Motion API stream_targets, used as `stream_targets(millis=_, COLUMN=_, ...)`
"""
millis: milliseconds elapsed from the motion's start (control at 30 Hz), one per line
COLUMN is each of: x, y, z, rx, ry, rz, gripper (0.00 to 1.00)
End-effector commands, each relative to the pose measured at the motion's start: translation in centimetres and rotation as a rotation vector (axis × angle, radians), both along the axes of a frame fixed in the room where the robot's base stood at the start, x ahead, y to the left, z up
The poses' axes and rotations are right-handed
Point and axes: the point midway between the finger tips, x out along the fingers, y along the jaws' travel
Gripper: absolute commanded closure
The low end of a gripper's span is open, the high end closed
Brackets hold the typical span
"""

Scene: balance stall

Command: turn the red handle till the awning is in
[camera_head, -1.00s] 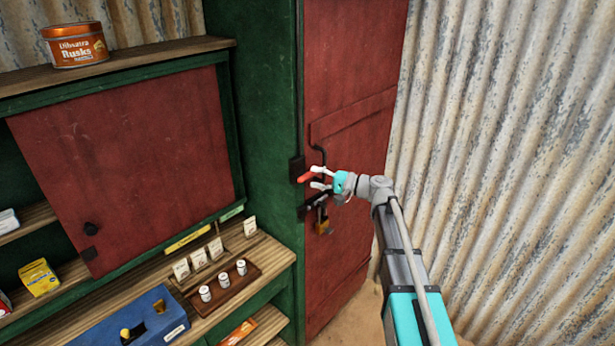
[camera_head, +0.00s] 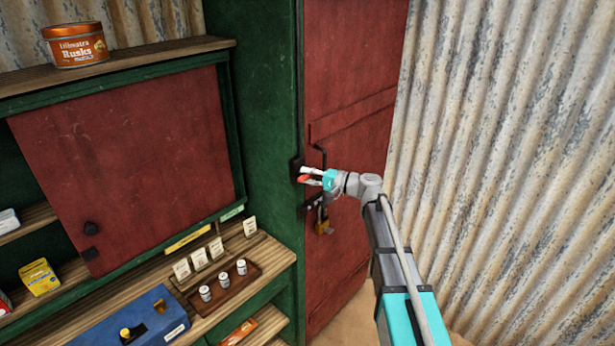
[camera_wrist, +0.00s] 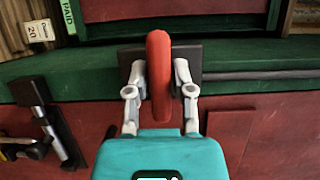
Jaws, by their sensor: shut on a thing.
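The red handle (camera_head: 303,179) stands out from a dark plate on the green post beside the red door in the head view. In the wrist view the red handle (camera_wrist: 159,75) is upright in the middle, in front of the dark plate (camera_wrist: 216,62). My gripper (camera_head: 308,174) is at the handle, with one pale finger on each side of it. In the wrist view my gripper (camera_wrist: 160,88) is shut on the handle. The fingers hide part of the handle in the head view. The awning does not show in either view.
A brass padlock (camera_head: 323,227) hangs on a dark hasp just below my gripper. The red door (camera_head: 345,80) is behind it, and a corrugated wall (camera_head: 500,150) is on the right. A wooden counter (camera_head: 225,285) with small goods stands at the left.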

Motion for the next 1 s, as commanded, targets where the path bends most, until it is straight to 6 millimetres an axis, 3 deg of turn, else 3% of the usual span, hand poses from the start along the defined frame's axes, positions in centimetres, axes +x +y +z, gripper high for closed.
stream_targets(millis=567, x=0.02, y=-0.09, z=0.13, rx=-0.052, ry=-0.065, rz=-0.002, gripper=1.0)
stream_targets(millis=1000, x=-0.05, y=-0.1, z=0.27, rx=-0.257, ry=-0.326, rz=-0.001, gripper=1.0)
